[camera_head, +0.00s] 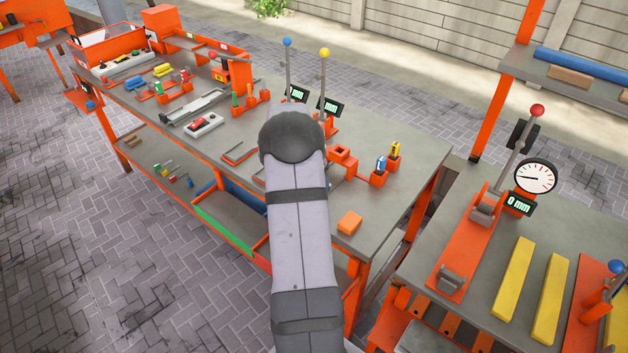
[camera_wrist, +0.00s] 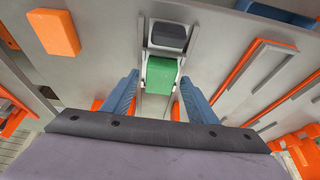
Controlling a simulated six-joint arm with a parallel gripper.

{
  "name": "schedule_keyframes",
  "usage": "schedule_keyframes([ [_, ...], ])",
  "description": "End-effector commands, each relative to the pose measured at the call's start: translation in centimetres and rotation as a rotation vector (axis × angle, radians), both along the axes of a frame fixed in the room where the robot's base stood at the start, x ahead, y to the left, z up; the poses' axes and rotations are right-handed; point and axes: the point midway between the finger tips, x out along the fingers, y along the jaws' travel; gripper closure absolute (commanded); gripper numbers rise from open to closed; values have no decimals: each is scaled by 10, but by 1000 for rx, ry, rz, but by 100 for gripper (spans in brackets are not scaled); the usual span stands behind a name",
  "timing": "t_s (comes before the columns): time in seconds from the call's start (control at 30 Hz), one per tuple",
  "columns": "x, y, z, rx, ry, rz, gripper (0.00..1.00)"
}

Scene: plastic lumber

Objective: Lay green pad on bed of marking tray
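The green pad (camera_wrist: 161,75) shows in the wrist view as a small green block between two pale metal rails. These rails look like those of the marking tray (camera_wrist: 143,36), with a dark grey block (camera_wrist: 169,36) at its far end. The pad seems to lie in the tray, but I cannot tell whether it rests flat on the bed. My gripper (camera_wrist: 160,77) has two blue fingers, spread wide on either side of the pad, with a visible gap to it on both sides. In the head view my arm covers the pad, the tray and the gripper.
An orange block (camera_wrist: 54,32) lies to the left in the wrist view; an orange block (camera_head: 349,223) sits near the bench's front right corner. Orange-edged metal strips (camera_wrist: 258,62) lie to the right. Two upright levers (camera_head: 323,80) stand behind my arm.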

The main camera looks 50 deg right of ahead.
Motion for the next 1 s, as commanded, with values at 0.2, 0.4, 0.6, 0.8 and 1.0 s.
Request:
schedule_keyframes([
  [0.2,0,0,0,0,0,0,44],
  [0.4,0,1,4,-1,0,0,44],
  [0.6,1,9,21,-2,-2,2,44],
  [0.8,0,19,47,-3,-3,0,44],
  [1.0,0,27,64,0,-1,0,44],
])
